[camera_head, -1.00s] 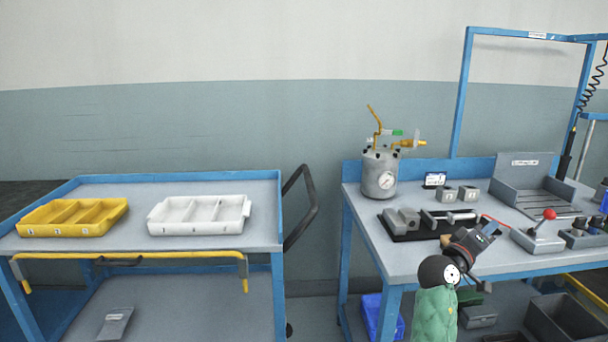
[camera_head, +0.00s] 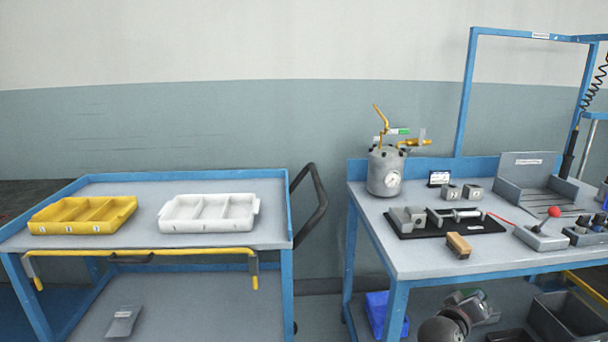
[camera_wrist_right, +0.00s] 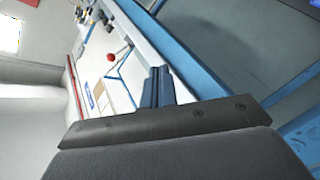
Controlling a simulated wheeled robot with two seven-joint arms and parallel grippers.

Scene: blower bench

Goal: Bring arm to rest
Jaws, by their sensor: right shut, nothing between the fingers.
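My right arm is low at the front of the right workbench (camera_head: 440,262), near the bottom of the head view. Its gripper (camera_head: 474,302) is below the bench top and partly cut off from clear sight. In the right wrist view, the two dark blue fingers (camera_wrist_right: 158,80) are together with nothing between them. The bench surface and a red ball knob (camera_wrist_right: 110,57) show beyond them. My left gripper is in neither view.
A brown block (camera_head: 458,245) lies near the bench's front edge, beside a black mat (camera_head: 420,232) with metal parts. A pressure pot (camera_head: 384,172) stands behind. A trolley at left holds a yellow tray (camera_head: 82,228) and a white tray (camera_head: 208,226).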

